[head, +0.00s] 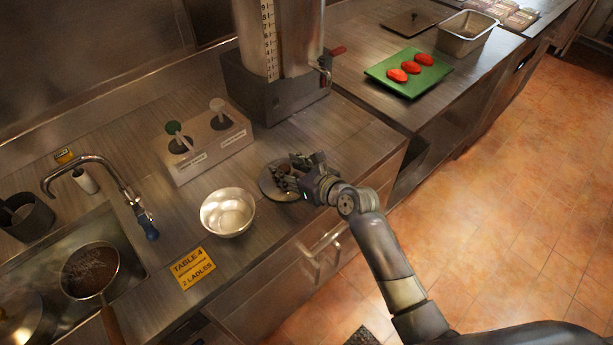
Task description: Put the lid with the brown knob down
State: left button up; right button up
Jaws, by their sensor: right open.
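A round grey metal lid (268,187) lies on the steel counter, just right of the steel bowl. My right gripper (291,173) is over this lid, with its fingers open around or just above its middle. The fingers cover the middle of the lid, so I cannot see its knob or its colour, nor tell whether the fingers touch it. My left gripper is not in view.
A steel bowl (228,212) and a yellow table sign (193,268) stand close by. A two-hole dispenser box (206,150) and a tall measuring container (283,40) are behind. A green board (407,88) holds red pieces. A pan (90,270) is at the sink.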

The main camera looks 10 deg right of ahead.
jog(key=v, duration=1)
jog(key=shift+s+d+f, duration=0.1)
jog(key=shift+f, duration=0.05)
